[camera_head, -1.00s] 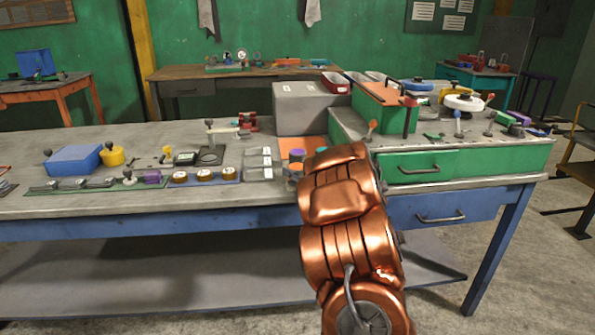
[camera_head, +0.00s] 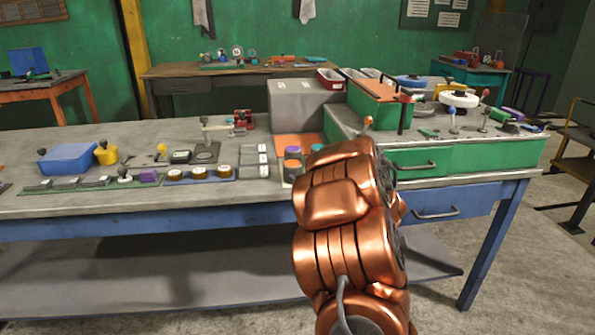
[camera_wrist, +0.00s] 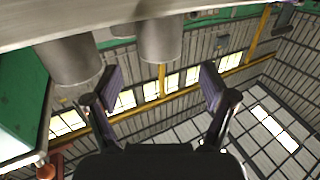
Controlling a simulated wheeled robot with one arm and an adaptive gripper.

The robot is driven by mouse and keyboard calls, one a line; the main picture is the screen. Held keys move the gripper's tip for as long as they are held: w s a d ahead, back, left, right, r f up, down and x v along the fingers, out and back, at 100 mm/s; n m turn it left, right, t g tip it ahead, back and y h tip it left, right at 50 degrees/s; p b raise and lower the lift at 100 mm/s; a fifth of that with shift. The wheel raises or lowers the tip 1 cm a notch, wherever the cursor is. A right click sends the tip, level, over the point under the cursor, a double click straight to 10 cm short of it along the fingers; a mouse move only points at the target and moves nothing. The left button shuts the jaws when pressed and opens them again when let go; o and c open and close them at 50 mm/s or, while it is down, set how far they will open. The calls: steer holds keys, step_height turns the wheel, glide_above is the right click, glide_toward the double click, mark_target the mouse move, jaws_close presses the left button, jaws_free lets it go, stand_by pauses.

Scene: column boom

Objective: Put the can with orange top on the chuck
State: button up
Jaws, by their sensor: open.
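In the head view, a can with an orange top (camera_head: 292,164) stands at the front of a cluster of cans on the bench, beside my arm. A purple-topped can (camera_head: 292,151) is just behind it, and another orange-topped can (camera_head: 316,148) is to the right. My gripper shows in the wrist view (camera_wrist: 160,88), open and empty. That view looks upside down. One grey cylinder (camera_wrist: 160,40) lies ahead between the fingers, and another (camera_wrist: 72,62) is to the left; their top colours are hidden. I cannot tell which item is the chuck.
A green cabinet (camera_head: 480,158) with tools on top stands right of my arm. A grey box (camera_head: 305,108) is behind the cans. Gauges, a blue box (camera_head: 69,160) and a yellow weight (camera_head: 107,153) occupy the left bench.

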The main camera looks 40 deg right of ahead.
steer(key=shift+s+a, duration=0.25)
steer(key=shift+s, duration=0.95)
steer(key=shift+s+a, duration=0.2)
steer(key=shift+s, duration=1)
